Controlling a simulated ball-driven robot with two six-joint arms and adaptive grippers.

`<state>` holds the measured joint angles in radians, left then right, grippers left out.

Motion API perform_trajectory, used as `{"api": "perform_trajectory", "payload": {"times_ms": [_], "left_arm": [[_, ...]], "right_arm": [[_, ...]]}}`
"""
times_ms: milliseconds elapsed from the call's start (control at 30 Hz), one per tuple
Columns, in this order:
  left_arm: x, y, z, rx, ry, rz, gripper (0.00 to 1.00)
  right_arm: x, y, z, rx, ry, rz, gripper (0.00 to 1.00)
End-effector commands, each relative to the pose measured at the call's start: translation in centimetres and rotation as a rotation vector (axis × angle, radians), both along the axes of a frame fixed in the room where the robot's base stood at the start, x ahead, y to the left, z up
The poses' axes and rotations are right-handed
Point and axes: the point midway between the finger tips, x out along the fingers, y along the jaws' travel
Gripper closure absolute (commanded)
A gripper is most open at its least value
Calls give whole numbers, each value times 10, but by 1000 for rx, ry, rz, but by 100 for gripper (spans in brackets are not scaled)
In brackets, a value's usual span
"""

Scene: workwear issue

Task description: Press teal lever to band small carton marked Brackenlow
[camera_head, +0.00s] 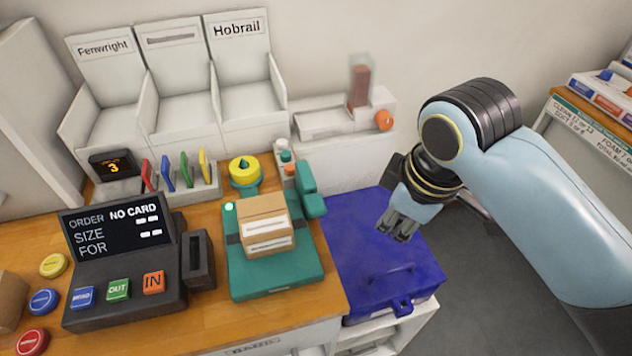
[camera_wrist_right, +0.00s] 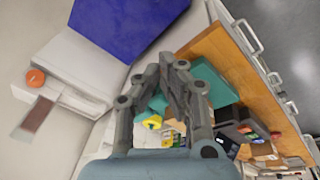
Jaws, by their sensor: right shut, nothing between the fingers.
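A teal banding machine (camera_head: 277,278) stands on the counter, with a small brown carton (camera_head: 264,209) on its bed. The carton bears white labels too small to read. A teal lever (camera_head: 310,192) rises at the machine's back right, beside the carton. My right gripper (camera_head: 394,232) is shut and empty, above the blue lid and to the right of the lever, apart from it. In the right wrist view my fingers (camera_wrist_right: 173,62) are together, with the teal machine (camera_wrist_right: 208,80) partly behind them. My left gripper is not in view.
A blue lidded bin (camera_head: 375,245) stands right of the counter. An order terminal (camera_head: 125,315) reads "NO CARD". Coloured cards (camera_head: 184,168) and a yellow round knob (camera_head: 244,170) are behind. White bins (camera_head: 180,115) and a white dispenser with an orange knob (camera_head: 384,120) line the wall.

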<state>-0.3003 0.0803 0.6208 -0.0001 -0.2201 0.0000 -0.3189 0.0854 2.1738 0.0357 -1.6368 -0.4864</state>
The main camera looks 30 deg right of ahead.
Motion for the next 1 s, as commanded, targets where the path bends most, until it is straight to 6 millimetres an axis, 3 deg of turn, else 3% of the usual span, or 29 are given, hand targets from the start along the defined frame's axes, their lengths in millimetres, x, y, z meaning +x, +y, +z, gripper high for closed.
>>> {"api": "perform_trajectory", "payload": {"times_ms": [33,200,433,600,1000], "left_arm": [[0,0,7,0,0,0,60],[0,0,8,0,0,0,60],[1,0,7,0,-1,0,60],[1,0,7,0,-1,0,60],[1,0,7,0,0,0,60]], "right_arm": [[19,4,11,-8,22,110,100],[72,19,16,-22,109,542,100],[122,37,29,-5,159,967,100],[134,42,34,4,167,1096,100],[135,42,33,4,168,1110,100]]}}
